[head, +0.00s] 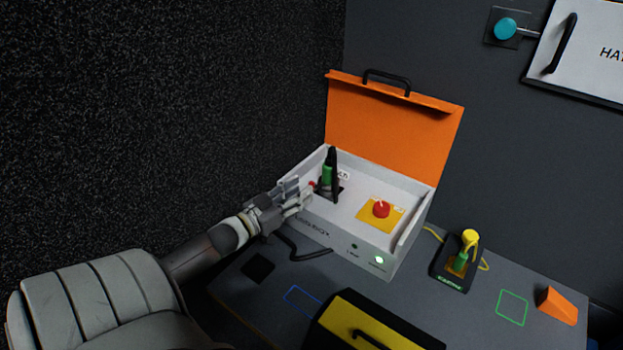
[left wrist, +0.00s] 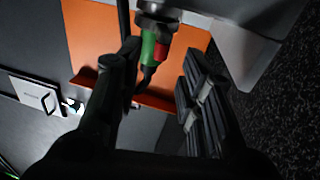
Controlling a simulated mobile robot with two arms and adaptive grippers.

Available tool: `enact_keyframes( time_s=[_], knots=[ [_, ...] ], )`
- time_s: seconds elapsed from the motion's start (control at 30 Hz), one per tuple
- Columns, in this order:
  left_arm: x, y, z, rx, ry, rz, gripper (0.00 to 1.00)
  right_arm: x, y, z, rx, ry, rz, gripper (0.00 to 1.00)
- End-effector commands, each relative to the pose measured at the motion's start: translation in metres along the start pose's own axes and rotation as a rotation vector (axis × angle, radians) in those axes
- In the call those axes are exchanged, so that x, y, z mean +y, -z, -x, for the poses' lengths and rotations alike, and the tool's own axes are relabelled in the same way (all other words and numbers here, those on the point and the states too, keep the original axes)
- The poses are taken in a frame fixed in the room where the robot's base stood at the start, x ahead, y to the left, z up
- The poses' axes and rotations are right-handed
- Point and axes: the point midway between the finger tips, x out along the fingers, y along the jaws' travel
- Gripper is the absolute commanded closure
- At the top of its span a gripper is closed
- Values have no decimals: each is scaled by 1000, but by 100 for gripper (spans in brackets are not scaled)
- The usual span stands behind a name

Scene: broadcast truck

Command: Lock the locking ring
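My left gripper (head: 303,193) is at the left front of a white box (head: 345,238) with its orange lid standing open. A green part (head: 327,176) stands upright inside the box beside a black upright piece, just right of the fingers. A small red bit (head: 311,185) shows by the fingertips. In the left wrist view, the left gripper (left wrist: 155,95) is open. A connector with a green and red ring-like section (left wrist: 150,46) and a grey collar shows ahead, between the spread fingers, with no visible contact. Which band is the locking ring, I cannot tell. My right gripper is not in view.
A red knob on a yellow plate (head: 364,217) is inside the box. On the table are a black holder (head: 447,278) with a yellow-topped green piece, an orange wedge (head: 557,306) and a yellow-black case (head: 375,325). A speckled wall rises at left.

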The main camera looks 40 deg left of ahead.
Motion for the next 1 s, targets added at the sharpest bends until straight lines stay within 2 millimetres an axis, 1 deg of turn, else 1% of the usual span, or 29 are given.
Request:
enact_keyframes(
  time_s=[0.03,0.1,0.3,0.47,0.73,0.77,1.0],
  knots=[
    [0,-4,-11,4,-3,-3,65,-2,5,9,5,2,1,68],
    [0,-4,-22,4,-2,-3,65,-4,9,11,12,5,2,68],
    [0,-2,-43,1,-2,-2,65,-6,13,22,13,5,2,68],
    [0,-1,-50,0,-1,-1,65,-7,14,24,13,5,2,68],
    [0,0,-51,-1,0,0,65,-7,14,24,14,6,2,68],
    [0,0,-51,-1,0,0,66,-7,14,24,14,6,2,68],
    [0,0,-51,-1,0,0,97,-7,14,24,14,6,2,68]
  ],
)
